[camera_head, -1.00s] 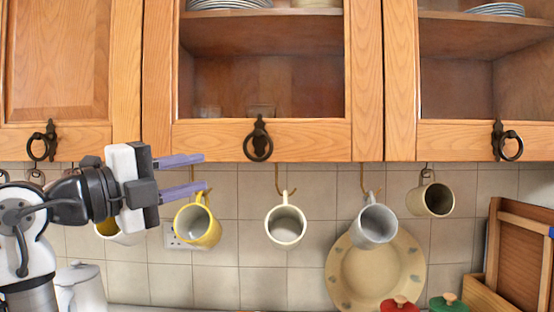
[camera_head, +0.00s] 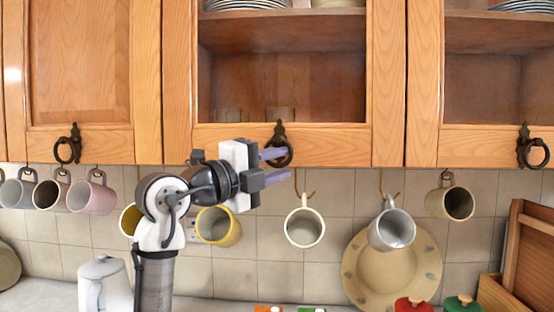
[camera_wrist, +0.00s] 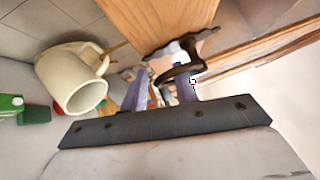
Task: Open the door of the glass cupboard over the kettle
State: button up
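The glass cupboard door (camera_head: 300,138) in the middle is shut, with a wooden frame and plates behind its pane. Its dark ring handle (camera_head: 279,150) hangs on the bottom rail; it also shows in the wrist view (camera_wrist: 180,72). My gripper (camera_head: 286,164) is open, its two lilac fingers apart. The upper finger overlaps the ring, and the lower one is below it. In the wrist view, one finger of my gripper (camera_wrist: 162,84) is at the ring; whether it passes through or touches it, I cannot tell. The white kettle (camera_head: 104,285) stands at the lower left.
Mugs hang below the cupboards; a cream mug (camera_head: 304,228) is just right of my gripper and a yellow mug (camera_head: 219,226) is below my wrist. A second glass door (camera_head: 480,145) is at the right and a solid wooden door (camera_head: 80,70) at the left.

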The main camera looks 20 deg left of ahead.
grip_shut()
jog(key=shift+s, duration=0.1)
dwell(0.5)
